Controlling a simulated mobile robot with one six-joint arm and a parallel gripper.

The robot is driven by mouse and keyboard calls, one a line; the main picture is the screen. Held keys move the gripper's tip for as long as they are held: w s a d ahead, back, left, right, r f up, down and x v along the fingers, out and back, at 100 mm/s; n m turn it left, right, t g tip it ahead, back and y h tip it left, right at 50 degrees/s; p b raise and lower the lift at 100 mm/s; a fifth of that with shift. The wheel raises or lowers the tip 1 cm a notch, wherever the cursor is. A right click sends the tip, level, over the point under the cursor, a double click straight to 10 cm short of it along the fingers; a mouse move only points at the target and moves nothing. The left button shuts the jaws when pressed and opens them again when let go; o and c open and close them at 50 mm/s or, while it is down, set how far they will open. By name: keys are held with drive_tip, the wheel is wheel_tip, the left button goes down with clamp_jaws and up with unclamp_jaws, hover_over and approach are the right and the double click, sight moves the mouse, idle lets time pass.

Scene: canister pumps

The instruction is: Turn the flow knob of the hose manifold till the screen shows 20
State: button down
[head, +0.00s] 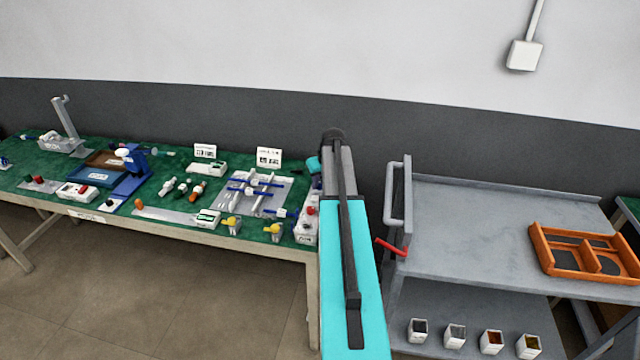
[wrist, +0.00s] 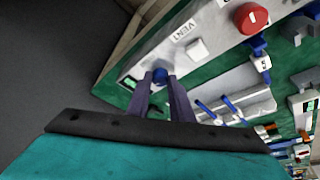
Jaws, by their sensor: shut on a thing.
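My gripper (wrist: 161,87) is shut on the blue knob, one dark finger on each side. In the head view a white box with red parts (head: 306,232), apparently the manifold, is at the table's right end, partly hidden by my teal arm.
The green-topped table (head: 225,168) holds pipe fittings, valves and a blue stand (head: 131,170) to the left. A grey cart (head: 480,215) with an orange tray (head: 585,250) and a red handle (head: 391,247) is close to my arm's right.

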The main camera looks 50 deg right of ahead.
drive_tip(key=m+b, duration=0.1)
drive_tip(key=m, duration=0.1)
drive_tip(key=m+g+h+b, duration=0.1)
drive_tip(key=m, duration=0.1)
drive_tip(key=shift+w+a+m+h, duration=0.2)
drive_tip(key=shift+m+h, duration=0.1)
drive_tip(key=shift+m, duration=0.1)
drive_tip(key=m+g+b, duration=0.1)
drive_tip(key=m, duration=0.2)
drive_tip(key=shift+h, duration=0.4)
drive_tip(key=shift+m+g+b, duration=0.45)
drive_tip(key=shift+m+g, duration=0.05)
drive_tip(key=shift+m, duration=0.8)
drive_tip(key=c, duration=1.6)
unclamp_jaws()
drive_tip(key=shift+a, duration=0.1)
drive_tip(key=shift+r, duration=0.1)
drive_tip(key=shift+b+v, duration=1.3)
drive_tip(key=shift+v, duration=5.55)
